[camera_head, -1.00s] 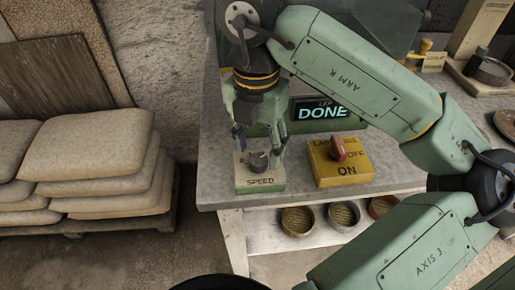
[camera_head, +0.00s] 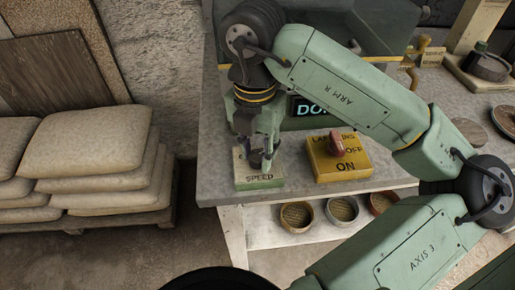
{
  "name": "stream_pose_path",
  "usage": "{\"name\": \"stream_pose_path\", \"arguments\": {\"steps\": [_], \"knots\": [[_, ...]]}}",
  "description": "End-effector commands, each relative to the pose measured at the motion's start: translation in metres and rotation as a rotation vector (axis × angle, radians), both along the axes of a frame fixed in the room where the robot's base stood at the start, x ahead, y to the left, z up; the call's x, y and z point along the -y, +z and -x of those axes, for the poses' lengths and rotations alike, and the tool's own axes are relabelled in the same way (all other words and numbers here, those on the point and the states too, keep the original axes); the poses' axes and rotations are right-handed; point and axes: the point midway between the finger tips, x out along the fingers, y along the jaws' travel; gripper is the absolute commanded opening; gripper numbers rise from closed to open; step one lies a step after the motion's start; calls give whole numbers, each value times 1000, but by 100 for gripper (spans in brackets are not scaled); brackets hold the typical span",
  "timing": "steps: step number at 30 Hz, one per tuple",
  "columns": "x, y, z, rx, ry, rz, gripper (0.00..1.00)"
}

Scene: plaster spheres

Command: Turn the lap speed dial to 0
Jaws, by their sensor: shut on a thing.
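The lap speed dial is a dark knob (camera_head: 257,158) on a small pale green box (camera_head: 260,182) marked SPEED, near the table's front left corner. My gripper (camera_head: 259,157) points down over the box and is shut on the knob. The fingers cover much of the knob, so its pointer and the numbers around it cannot be read.
A yellow box (camera_head: 340,170) with a red switch (camera_head: 338,144), marked ON and OFF, stands just right of the dial box. A display (camera_head: 306,108) behind is partly covered by my arm. Several round tins (camera_head: 297,216) sit on the shelf below. Stacked sacks (camera_head: 88,141) lie left of the table.

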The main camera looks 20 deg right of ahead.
Motion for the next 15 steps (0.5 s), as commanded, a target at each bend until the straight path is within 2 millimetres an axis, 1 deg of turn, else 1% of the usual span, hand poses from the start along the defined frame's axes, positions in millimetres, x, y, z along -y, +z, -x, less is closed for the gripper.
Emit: {"name": "stream_pose_path", "arguments": {"steps": [1,7,15], "knots": [[0,0,0,0,0,0,16],[0,0,0,0,0,0,3],[0,-2,0,1,23,1,2]]}}
